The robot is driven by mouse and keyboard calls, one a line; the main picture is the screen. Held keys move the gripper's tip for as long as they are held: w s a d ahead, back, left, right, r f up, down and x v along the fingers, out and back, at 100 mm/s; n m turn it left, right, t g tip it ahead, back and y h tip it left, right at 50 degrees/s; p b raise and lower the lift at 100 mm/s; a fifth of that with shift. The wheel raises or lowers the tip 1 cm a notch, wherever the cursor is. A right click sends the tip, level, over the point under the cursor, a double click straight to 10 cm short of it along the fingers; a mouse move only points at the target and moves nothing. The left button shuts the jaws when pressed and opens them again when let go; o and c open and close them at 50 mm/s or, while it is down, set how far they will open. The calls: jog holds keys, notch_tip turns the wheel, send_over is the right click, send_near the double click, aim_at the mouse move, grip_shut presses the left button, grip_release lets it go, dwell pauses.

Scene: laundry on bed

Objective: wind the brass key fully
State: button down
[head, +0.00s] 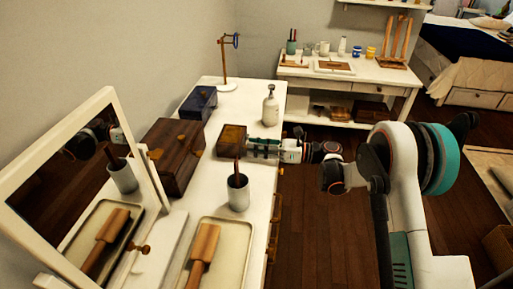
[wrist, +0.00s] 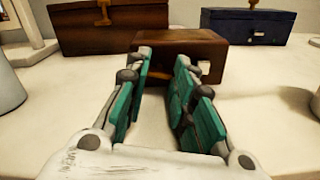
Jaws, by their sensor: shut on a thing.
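A small brown wooden box (head: 231,139) stands on the white table, and it shows at the top middle of the wrist view (wrist: 225,50). My gripper (head: 252,147) reaches in level from the right, its fingertips at the near face of this box. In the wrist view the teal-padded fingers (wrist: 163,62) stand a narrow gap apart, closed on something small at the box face. The brass key itself is hidden between or behind the fingertips, so I cannot see how it is turned. A small pale square mark or opening shows right of the fingers.
A larger dark wooden box (head: 170,157) and a dark blue box (head: 198,103) stand behind. A pencil cup (head: 238,193), a white bottle (head: 270,106), a tray (head: 235,258) with a wooden brush and a mirror (head: 70,190) are nearby. Bare tabletop lies around the gripper.

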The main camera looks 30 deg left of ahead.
jog(key=c, duration=1.6)
grip_release()
jog(key=shift+c, duration=0.2)
jog(key=v, duration=1.2)
jog(key=shift+w, duration=0.1)
